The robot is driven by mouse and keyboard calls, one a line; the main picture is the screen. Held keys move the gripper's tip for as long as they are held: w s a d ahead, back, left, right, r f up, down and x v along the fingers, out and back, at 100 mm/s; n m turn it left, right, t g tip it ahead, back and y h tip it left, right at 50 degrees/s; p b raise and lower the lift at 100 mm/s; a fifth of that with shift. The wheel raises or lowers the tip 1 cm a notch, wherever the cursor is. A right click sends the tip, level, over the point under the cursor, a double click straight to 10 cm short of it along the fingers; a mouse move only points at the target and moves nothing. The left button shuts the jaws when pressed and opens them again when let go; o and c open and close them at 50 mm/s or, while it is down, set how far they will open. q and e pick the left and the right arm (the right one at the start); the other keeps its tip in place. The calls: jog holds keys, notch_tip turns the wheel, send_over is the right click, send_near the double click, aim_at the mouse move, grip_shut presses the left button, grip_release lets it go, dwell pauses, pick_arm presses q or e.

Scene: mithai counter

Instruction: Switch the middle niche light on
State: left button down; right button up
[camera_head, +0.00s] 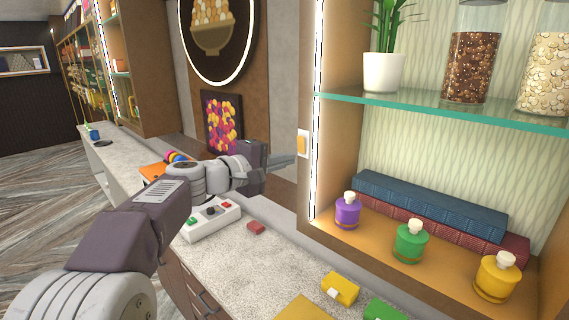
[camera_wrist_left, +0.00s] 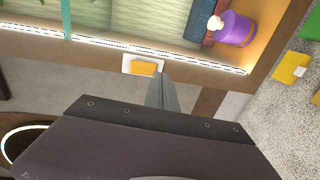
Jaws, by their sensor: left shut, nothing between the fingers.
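A wall switch with a white plate and an orange rocker (camera_head: 301,143) is on the side post of the shelf niche. It also shows in the wrist view as an orange rocker in a white plate (camera_wrist_left: 143,67). My left gripper (camera_head: 293,160) is shut and empty, its fingertips just below the switch in the head view. In the wrist view the fingertips (camera_wrist_left: 161,78) are close beside the plate; I cannot tell whether they touch. A light strip (camera_head: 316,150) along the niche's front edge looks bright white. My right gripper is out of view.
The niche holds a glass shelf (camera_head: 440,111), jars, a potted plant (camera_head: 384,70), books (camera_head: 430,205) and colored bottles. On the counter (camera_head: 235,255) below are a white button box (camera_head: 211,220), a red block (camera_head: 256,228) and yellow and green boxes.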

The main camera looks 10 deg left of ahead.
pick_arm(q)
jog(key=shift+f+b+v, duration=0.75)
jog(key=shift+b+v, duration=1.55)
jog(key=shift+v, duration=3.85)
jog(key=d+f+m+g+h+b, duration=0.1)
jog(key=d+f+g+h+b, duration=0.15)
jog(key=d+f, duration=0.65)
jog(key=s+d+f+m+g+y, duration=0.1)
jog(key=s+f+g+y, duration=0.2)
jog(key=f, duration=0.9)
jog(key=s+f+m+g+y, duration=0.15)
jog(key=s+f+g, duration=0.25)
jog(key=f, duration=0.7)
jog(key=s+a+f+m+g+y, duration=0.1)
jog(key=s+a+f+m+y, duration=0.2)
jog(key=s+a+f, duration=0.2)
jog(key=s+a+f+m+g+y+b, duration=0.1)
jog(key=s+a+f+m+g+y, duration=0.1)
jog(key=s+a+f+m+y, duration=0.2)
jog(key=shift+s+a+f, duration=0.9)
jog(key=shift+s+f, duration=0.8)
jog(key=shift+f, duration=2.2)
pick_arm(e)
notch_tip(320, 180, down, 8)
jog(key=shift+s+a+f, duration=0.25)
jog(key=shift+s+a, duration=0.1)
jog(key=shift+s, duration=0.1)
